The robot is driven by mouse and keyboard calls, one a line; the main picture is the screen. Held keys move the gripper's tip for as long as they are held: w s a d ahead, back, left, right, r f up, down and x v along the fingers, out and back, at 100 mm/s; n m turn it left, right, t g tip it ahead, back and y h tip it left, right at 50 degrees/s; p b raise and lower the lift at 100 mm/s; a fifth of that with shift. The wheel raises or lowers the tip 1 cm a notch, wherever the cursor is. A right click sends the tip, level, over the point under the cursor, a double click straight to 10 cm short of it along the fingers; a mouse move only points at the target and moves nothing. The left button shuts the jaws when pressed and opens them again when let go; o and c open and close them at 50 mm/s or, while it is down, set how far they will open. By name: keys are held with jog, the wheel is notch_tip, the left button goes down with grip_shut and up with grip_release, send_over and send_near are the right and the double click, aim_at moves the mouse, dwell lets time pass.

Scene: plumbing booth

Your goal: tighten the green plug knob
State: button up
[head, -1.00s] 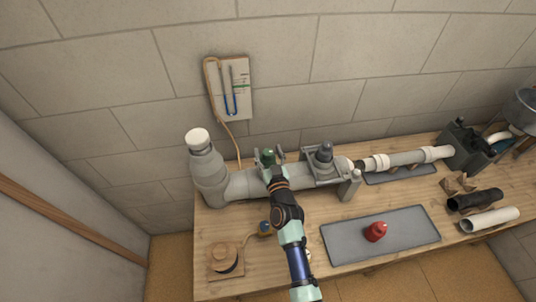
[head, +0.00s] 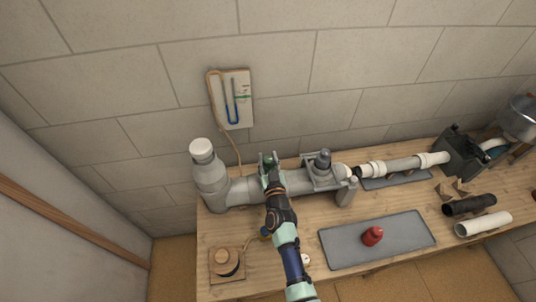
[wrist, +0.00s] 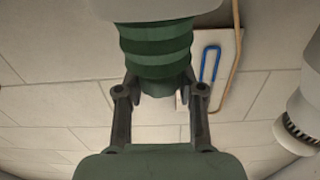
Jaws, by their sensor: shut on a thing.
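The green plug knob (head: 264,160) stands on top of the grey horizontal pipe (head: 245,190), between the pipe's left elbow and the grey clamp. My gripper (head: 271,166) reaches it from the front and is shut on it. In the wrist view the ridged green knob (wrist: 155,50) fills the top middle, and the fingers of my gripper (wrist: 160,90) close on its lower end from both sides. The fingers and palm partly cover the knob in the head view. How far it is screwed in cannot be told.
A gauge board with a blue U-tube (head: 232,100) hangs on the wall behind, its hose running down to the pipe. The clamp with a grey knob (head: 322,165) stands right of my gripper.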

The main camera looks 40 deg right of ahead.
jog(key=r+h+p, duration=0.1)
jog(key=p, duration=0.2)
jog(key=shift+a+r+m+g+p, duration=0.1)
jog(key=shift+m+g+p, duration=0.2)
jog(key=shift+m+p, duration=0.1)
jog(key=shift+f+m+g+h+p, duration=0.2)
jog(key=shift+m+g+h+p, duration=0.1)
jog(key=shift+h+p, duration=0.15)
jog(key=shift+f, duration=0.4)
jog(key=shift+s+r+m+g+h, duration=0.1)
jog(key=shift+r+m+g+h, duration=0.1)
jog(key=shift+m+g+h, duration=0.1)
jog(key=shift+f+m+g+h, duration=0.15)
jog(key=shift+m+g+h, duration=0.25)
jog(key=shift+g+h, duration=0.1)
jog(key=o, duration=1.2)
jog(key=shift+c, duration=0.2)
